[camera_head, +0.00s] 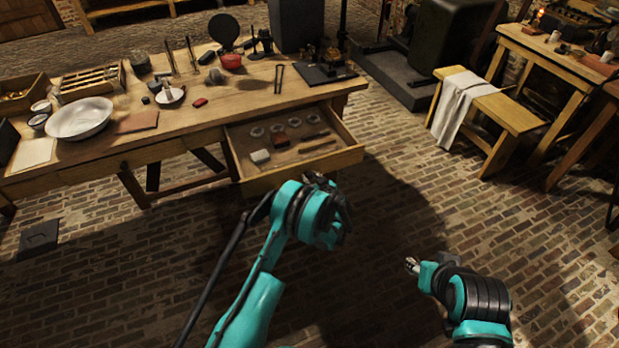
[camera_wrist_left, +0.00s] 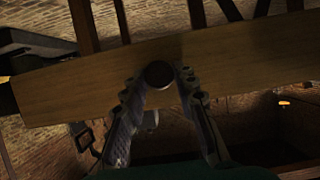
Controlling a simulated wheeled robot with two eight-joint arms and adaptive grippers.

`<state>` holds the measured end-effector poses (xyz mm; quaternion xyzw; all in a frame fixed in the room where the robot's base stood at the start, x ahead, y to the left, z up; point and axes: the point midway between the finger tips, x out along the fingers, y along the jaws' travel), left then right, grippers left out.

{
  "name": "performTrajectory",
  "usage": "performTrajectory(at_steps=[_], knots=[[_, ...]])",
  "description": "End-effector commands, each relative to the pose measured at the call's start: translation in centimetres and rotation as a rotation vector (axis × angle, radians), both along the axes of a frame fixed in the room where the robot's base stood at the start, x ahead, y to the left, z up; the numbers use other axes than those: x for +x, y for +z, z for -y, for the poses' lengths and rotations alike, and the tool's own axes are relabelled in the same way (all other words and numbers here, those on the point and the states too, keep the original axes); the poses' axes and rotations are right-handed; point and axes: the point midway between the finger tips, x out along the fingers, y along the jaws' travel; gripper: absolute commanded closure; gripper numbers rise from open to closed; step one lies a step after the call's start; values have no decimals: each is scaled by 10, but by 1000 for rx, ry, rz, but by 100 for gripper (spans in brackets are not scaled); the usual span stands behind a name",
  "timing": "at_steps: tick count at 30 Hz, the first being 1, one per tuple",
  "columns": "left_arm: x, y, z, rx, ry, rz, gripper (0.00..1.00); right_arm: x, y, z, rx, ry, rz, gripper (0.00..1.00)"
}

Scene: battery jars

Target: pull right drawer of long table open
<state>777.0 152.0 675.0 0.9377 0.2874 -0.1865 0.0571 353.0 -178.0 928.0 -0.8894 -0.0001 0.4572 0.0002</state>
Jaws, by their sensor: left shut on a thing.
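The long table (camera_head: 190,140) stands at the upper left in the head view. Its right drawer (camera_head: 345,156) is pulled out, and its contents show from above. In the left wrist view the wooden drawer front (camera_wrist_left: 240,65) crosses the picture, with a dark round knob (camera_wrist_left: 159,74) on it. My left gripper (camera_wrist_left: 160,90) has its two fingers on either side of the knob and is shut on it. In the head view my left gripper (camera_head: 318,180) is at the drawer front, partly hidden by my wrist. My right gripper (camera_head: 411,265) is over the brick floor, away from the table; its jaws are too small to read.
The drawer holds several small round pieces, a pale block (camera_head: 260,157) and a dark red block (camera_head: 280,139). A white bowl (camera_head: 80,118) and tools lie on the tabletop. A bench (camera_head: 510,113) with a cloth (camera_head: 455,110) stands right. Brick floor before the drawer is clear.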

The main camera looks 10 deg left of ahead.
Motion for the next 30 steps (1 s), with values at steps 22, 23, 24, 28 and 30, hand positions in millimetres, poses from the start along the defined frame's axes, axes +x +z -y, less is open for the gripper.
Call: performTrajectory(at_steps=[22,23,24,28,30], knots=[[0,0,0,0,0,0,52,0,0,0,0,0,0,60],[0,0,0,0,0,0,52,0,0,0,0,0,0,60],[-1,1,1,0,-1,0,52,0,0,0,0,0,0,60],[-10,5,8,-1,-2,0,52,0,0,0,0,0,0,60],[-19,10,15,-1,-4,0,52,0,0,0,0,0,0,60]])
